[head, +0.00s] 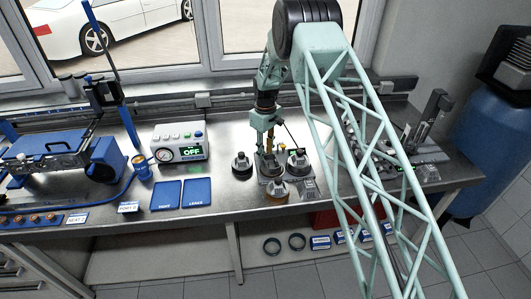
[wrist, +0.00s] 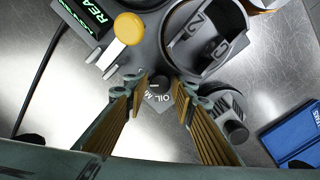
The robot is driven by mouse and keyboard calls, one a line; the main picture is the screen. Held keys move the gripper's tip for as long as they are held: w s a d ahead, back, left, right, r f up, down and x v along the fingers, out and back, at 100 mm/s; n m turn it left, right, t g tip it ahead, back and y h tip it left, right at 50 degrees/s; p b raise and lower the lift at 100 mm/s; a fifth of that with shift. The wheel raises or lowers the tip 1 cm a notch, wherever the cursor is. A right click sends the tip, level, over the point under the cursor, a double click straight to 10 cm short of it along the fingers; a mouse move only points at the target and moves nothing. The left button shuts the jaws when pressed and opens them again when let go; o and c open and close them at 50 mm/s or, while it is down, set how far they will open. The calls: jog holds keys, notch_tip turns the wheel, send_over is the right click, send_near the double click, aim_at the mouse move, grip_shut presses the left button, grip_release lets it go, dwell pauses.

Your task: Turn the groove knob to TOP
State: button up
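A small dark round knob (wrist: 158,82) with a light mark on its top is at the front of a grey fixture, in the middle of the wrist view. Gaps seem to show between fingers and knob; contact is unclear. In the head view my gripper (head: 269,146) points down over the grey fixture (head: 272,170), and the knob cannot be made out there.
A yellow lever (wrist: 128,28), a green display (wrist: 93,14) and a round numbered cup (wrist: 208,38) crowd the knob. Another dark grey part (wrist: 232,122) lies near the right finger. A blue tray (wrist: 295,135) is farther right. In the head view, a gauge box (head: 181,143) stands left.

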jog(key=c, duration=0.6)
jog(key=shift+o, duration=0.2)
jog(key=shift+f+m+b, duration=0.15)
jog(key=shift+m+b, duration=0.25)
jog(key=shift+b, duration=0.4)
jog(key=shift+m+b, duration=1.1)
jog(key=o, duration=0.6)
jog(key=shift+c, duration=0.2)
jog(key=shift+r, duration=0.3)
